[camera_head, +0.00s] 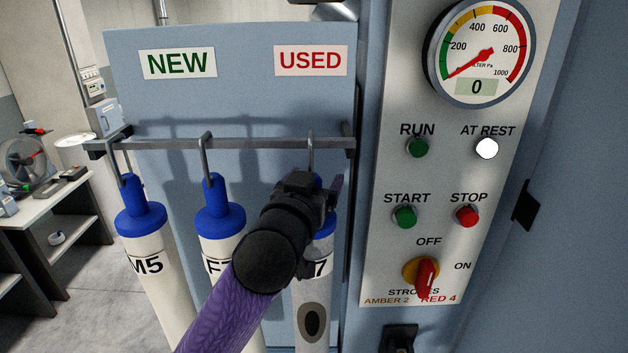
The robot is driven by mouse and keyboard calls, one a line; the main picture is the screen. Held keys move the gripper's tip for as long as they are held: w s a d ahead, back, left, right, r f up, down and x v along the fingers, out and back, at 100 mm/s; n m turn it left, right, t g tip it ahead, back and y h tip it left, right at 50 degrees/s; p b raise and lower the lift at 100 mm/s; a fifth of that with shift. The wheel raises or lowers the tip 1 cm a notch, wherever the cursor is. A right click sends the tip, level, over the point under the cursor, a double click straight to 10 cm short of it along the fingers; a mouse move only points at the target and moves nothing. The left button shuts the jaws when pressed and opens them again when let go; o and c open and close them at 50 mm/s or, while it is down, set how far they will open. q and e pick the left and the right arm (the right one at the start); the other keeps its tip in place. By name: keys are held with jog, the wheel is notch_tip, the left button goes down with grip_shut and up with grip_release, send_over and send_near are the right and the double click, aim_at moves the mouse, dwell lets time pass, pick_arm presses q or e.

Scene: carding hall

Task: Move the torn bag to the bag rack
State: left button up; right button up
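The torn bag (312,290) is pale grey with a blue top and a dark oval hole low on its front. It hangs at the right end of the bag rack (262,146), in line with a hook under the USED sign (310,61). My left gripper (318,184) is at the bag's blue top, just below the hook. The gripper and its purple-sleeved arm cover most of that top and part of the label, leaving a "7" visible. The fingertips are mostly hidden, so I cannot tell whether they grip it. My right gripper is not in view.
A control panel (440,185) with a gauge, buttons and a red switch stands close on the right. A workbench (40,200) is at far left.

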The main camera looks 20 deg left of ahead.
pick_arm(q)
jog(key=s+p, duration=0.1)
jog(key=s, duration=0.9)
jog(key=s+a+f+g, duration=0.1)
jog(key=s+f+g, duration=0.15)
jog(key=f, duration=0.45)
jog(key=s+a+f+g, duration=0.1)
jog(key=s+f+g, duration=0.1)
jog(key=f+g, duration=0.3)
jog(key=s+f+m+g, duration=0.1)
jog(key=s+f+g, duration=0.6)
jog(key=s+f, duration=0.7)
notch_tip(320, 180, down, 35)
jog(key=s+g+b, duration=0.2)
jog(key=s+b, duration=0.1)
jog(key=b, duration=1.4)
jog(key=s+a+f+b, duration=0.1)
jog(key=s+f+b, duration=0.3)
jog(key=f, duration=0.4)
jog(key=s+a+f+b, duration=0.1)
jog(key=s+f+b, duration=0.3)
jog(key=f, duration=0.4)
jog(key=s+a+f+m+g+b, duration=0.1)
jog(key=s+f+b, duration=0.4)
jog(key=f, duration=0.3)
jog(key=shift+s+f+y, duration=0.3)
jog(key=shift+y, duration=0.1)
